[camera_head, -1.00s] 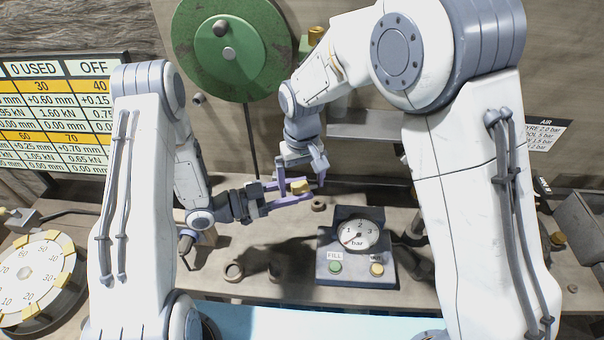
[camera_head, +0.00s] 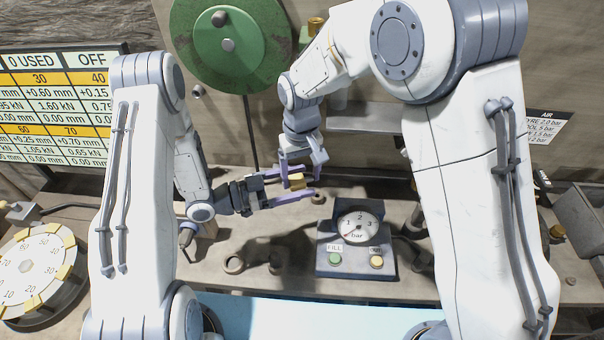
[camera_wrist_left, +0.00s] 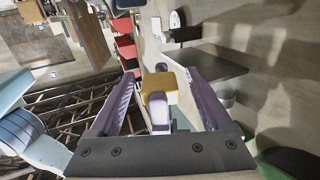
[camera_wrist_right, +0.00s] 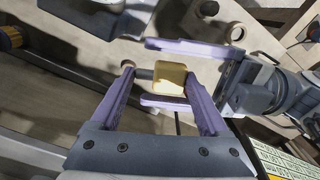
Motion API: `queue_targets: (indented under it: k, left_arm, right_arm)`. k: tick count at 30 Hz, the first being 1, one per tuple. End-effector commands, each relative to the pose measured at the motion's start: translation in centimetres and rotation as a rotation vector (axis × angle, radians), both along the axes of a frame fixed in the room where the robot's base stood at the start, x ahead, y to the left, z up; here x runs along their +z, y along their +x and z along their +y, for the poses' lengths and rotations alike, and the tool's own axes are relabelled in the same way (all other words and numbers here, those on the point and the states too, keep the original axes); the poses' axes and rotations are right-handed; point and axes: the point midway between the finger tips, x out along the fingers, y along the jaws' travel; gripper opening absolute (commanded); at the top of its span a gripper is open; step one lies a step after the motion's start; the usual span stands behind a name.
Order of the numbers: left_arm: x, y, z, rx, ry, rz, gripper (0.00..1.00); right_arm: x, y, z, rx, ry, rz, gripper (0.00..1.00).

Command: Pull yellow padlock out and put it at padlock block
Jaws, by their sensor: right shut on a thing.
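The yellow padlock (camera_head: 297,181) is a small block held above the bench in the head view, where both grippers meet. My right gripper (camera_head: 301,176) comes down from above and is shut on it. In the right wrist view the padlock (camera_wrist_right: 170,78) sits between its purple fingers, close to the right-hand one. My left gripper (camera_head: 312,181) comes in from the left, its fingers spread on either side of the padlock. In the left wrist view the padlock (camera_wrist_left: 160,88) lies between the open fingers with gaps. I cannot make out which thing is the padlock block.
A gauge box (camera_head: 357,240) with FILL and a second button stands just below and right of the grippers. Small round rings (camera_head: 234,263) are on the bench. A green wheel (camera_head: 230,45) hangs behind. A numbered dial (camera_head: 35,270) is at left.

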Motion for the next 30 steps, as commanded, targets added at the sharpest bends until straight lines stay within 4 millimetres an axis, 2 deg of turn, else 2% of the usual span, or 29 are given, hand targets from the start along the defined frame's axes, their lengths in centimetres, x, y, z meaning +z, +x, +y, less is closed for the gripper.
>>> queue_targets:
  k: [5, 8, 18, 22, 27, 30]
  left_arm:
    - [0.0, -0.1, 0.4, 0.002, 0.0, 0.001, 0.82]
    - [0.0, -0.4, 1.5, 0.006, 0.0, 0.001, 0.82]
    - [0.0, -2.9, 8.0, 0.007, 0.0, 0.0, 0.82]
    - [0.0, -3.7, 9.9, 0.005, 0.0, -0.001, 0.82]
    - [-0.1, -4.2, 11.0, 0.0, 0.009, 0.004, 0.82]
    - [-0.7, -3.7, 10.4, -0.008, 0.071, 0.03, 0.82]
  right_arm:
    - [0.0, 0.0, -0.1, -0.001, -0.001, 0.0, 0.19]
    - [0.0, 0.0, -0.1, -0.001, -0.001, 0.0, 0.19]
    - [0.0, 0.1, -0.2, -0.001, -0.002, -0.001, 0.19]
    - [0.0, 0.1, -0.1, -0.001, -0.002, -0.001, 0.19]
    - [0.0, 0.1, -0.1, -0.001, -0.002, -0.001, 0.19]
    - [0.0, 0.1, -0.1, -0.001, -0.002, -0.001, 0.19]
